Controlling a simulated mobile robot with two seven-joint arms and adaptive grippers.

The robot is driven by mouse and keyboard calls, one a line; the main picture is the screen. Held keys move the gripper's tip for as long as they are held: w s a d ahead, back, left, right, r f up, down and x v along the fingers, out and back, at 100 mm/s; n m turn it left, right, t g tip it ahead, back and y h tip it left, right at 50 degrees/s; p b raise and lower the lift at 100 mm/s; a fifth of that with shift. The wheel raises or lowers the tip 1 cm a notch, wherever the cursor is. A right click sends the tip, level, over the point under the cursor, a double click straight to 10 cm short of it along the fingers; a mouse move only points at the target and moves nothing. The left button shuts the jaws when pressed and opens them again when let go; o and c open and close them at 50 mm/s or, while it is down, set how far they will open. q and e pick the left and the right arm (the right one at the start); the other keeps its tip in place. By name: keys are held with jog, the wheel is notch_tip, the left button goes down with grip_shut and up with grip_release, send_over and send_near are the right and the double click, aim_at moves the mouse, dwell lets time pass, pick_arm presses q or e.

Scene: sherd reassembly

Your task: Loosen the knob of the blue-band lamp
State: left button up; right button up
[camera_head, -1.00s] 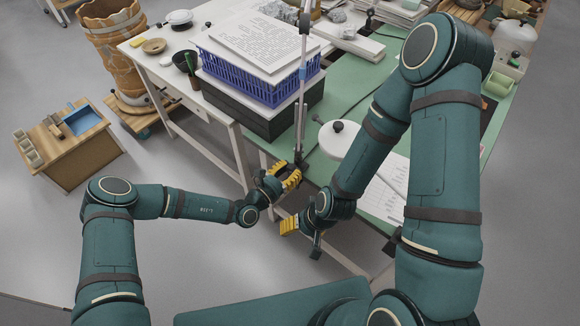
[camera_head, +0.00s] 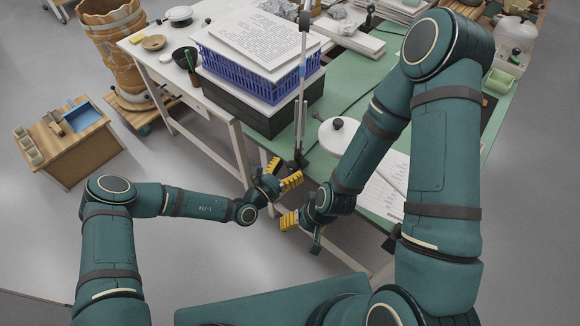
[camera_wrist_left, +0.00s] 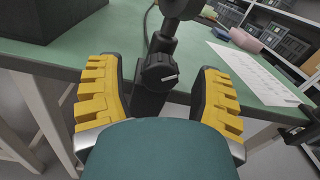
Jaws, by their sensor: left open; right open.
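The blue-band lamp (camera_head: 302,72) is a thin upright pole with a blue ring, standing at the near edge of the green table. Its dark clamp with a black knob (camera_wrist_left: 160,72) is at the table edge; the knob bears a pale line. My left gripper (camera_head: 282,173) is open just in front of the clamp. In the left wrist view its yellow-padded fingers (camera_wrist_left: 157,100) stand apart on either side of the knob and clamp. My right gripper (camera_head: 301,233) is open and empty, lower and to the right.
A blue basket (camera_head: 250,80) on a dark box stands left of the lamp pole. A white round lid-like disc (camera_head: 338,138) and printed sheets (camera_head: 385,185) lie to its right. Open floor lies in front of the green table (camera_head: 345,88).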

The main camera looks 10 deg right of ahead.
pick_arm(q)
jog(key=v, duration=1.1)
jog(key=shift+s+a+r, duration=0.1)
jog(key=shift+s+r, duration=0.05)
